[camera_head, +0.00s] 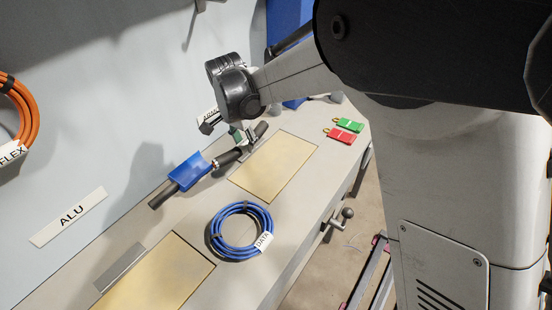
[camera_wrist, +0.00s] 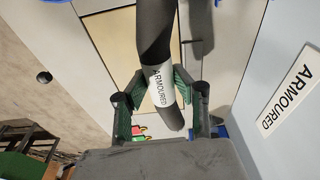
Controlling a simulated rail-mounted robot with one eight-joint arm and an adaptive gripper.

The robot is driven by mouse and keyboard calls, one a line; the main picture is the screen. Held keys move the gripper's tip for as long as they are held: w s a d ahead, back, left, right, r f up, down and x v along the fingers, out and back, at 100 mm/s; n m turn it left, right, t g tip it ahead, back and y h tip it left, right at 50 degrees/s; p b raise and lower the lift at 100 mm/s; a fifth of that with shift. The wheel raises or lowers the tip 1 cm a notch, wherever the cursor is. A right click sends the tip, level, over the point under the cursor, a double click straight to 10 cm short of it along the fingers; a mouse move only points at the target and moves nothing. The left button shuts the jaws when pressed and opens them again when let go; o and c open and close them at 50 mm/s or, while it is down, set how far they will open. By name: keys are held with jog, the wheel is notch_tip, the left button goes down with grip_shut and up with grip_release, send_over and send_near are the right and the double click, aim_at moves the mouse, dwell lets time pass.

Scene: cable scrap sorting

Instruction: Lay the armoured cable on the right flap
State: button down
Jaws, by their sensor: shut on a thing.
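The armoured cable is a thick dark length with a white "ARMOURED" label (camera_wrist: 161,86). In the wrist view my gripper (camera_wrist: 152,98) has its green-padded fingers on both sides of it at the label. In the head view the dark cable (camera_head: 229,157) runs slantwise along the back of the bench, with my gripper (camera_head: 242,138) on its right part. The right flap (camera_head: 273,167) is a bare yellowish panel just in front of the cable. It also shows behind the cable in the wrist view (camera_wrist: 112,45). Whether the cable touches the bench is unclear.
A blue piece (camera_head: 190,172) lies at the cable's left part. A blue cable coil labelled DATA (camera_head: 214,235) sits between the right flap and another yellowish flap (camera_head: 155,280). Red and green tags (camera_head: 341,135) lie at the far right. An orange coil (camera_head: 31,115) hangs on the wall.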

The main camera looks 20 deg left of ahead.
send_over(278, 162)
jog(key=f, duration=0.6)
jog(key=shift+s+a, duration=0.1)
jog(key=shift+s, duration=0.15)
jog(key=shift+f, duration=1.95)
jog(key=shift+f, duration=0.15)
jog(key=c, duration=1.4)
grip_release()
jog(key=r, duration=0.4)
jog(key=s+r, duration=0.1)
jog(key=r, duration=0.7)
jog(key=shift+s+a+r, duration=0.1)
jog(key=shift+s+a, duration=0.15)
jog(key=shift+s, duration=0.1)
